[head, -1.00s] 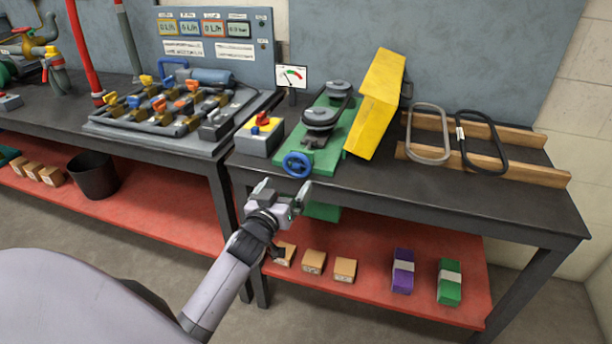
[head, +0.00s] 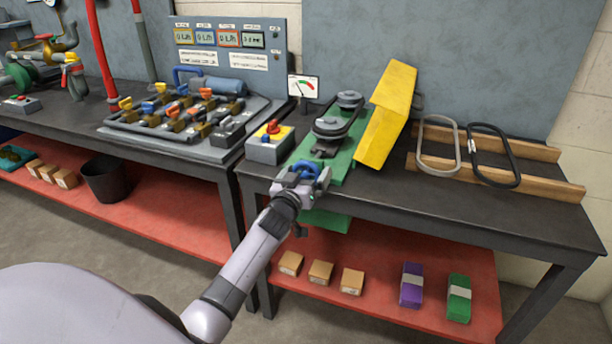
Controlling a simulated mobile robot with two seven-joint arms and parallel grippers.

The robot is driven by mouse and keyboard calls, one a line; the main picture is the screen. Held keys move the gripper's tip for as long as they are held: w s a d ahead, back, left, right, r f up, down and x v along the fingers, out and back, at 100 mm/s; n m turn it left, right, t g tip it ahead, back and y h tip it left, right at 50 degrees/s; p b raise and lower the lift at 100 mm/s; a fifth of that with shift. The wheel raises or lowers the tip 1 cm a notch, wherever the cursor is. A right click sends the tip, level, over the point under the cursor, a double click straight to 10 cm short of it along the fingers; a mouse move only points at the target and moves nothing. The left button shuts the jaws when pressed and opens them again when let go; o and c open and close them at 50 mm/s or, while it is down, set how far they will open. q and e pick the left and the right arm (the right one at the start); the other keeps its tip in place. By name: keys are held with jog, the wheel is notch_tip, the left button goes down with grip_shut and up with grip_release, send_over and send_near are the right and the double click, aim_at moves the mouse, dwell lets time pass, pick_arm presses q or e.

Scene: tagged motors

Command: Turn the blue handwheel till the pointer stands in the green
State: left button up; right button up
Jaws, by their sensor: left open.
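The blue handwheel (head: 306,166) sits at the front end of the green base (head: 337,170) of a belt drive on the right bench. My left gripper (head: 304,178) is open at the wheel, its fingers reaching it from the front and hiding much of it. I cannot tell whether the fingers touch the rim. The gauge (head: 303,87) is a white card with a coloured arc and a dark pointer, standing behind the drive. The pointer is too small to place surely against the green. My right gripper is not in view.
A dark belt runs round two pulleys (head: 349,99) on the base. A yellow guard (head: 386,115) stands tilted at its right. A box with a red knob (head: 270,143) is close on the left. Spare belts (head: 439,144) lie on wooden rails. The bench front at right is clear.

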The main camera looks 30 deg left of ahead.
pick_arm(q)
jog(key=c, duration=0.9)
jog(key=shift+m, duration=0.3)
jog(key=shift+m, duration=2.7)
jog(key=o, duration=0.9)
